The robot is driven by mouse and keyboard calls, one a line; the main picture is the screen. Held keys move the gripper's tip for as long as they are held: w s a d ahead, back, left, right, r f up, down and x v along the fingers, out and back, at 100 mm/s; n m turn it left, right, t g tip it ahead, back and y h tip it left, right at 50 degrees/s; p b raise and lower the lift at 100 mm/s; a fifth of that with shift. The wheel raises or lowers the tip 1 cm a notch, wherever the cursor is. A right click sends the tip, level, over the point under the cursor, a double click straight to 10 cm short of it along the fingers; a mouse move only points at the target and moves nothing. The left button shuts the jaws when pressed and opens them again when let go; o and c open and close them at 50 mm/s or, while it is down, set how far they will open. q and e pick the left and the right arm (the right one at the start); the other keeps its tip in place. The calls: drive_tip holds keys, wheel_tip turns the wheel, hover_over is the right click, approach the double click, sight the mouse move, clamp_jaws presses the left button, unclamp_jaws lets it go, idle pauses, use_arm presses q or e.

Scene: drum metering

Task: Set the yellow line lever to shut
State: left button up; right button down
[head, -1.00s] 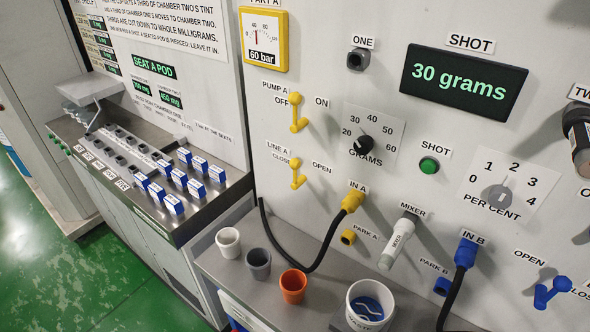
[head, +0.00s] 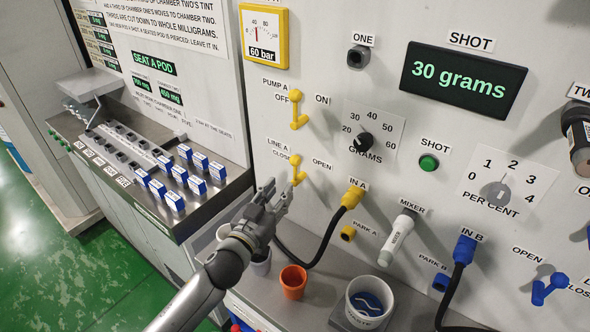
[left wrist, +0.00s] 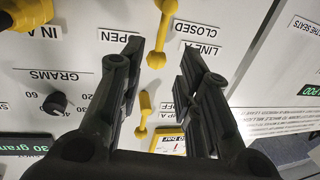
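The yellow LINE A lever (head: 297,168) is on the upright white panel, below the PUMP A lever. It stands roughly upright, its upper end beside the partly covered CLOSED label; the OPEN label (head: 322,165) is to its right. My left gripper (head: 278,188) is open and empty just below and left of it, and its fingers overlap the lever's lower end in the head view. The left wrist view, turned upside down, shows the LINE A lever (left wrist: 160,35) between and beyond the open fingers (left wrist: 160,55). I cannot tell any contact. My right gripper is out of view.
The yellow PUMP A lever (head: 298,110) is close above. The yellow IN A plug (head: 352,195) and its black hose are to the right. An orange cup (head: 293,282) and a white container (head: 370,300) stand on the shelf below.

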sight(294, 171)
use_arm(q)
drive_tip(key=b+x, duration=0.3)
drive_tip(key=x, duration=0.7)
drive_tip(key=shift+w+f+b, duration=0.1)
drive_tip(key=shift+w+b, duration=0.05)
drive_tip(key=shift+b, duration=0.2)
drive_tip(key=shift+c, duration=0.3)
clamp_jaws()
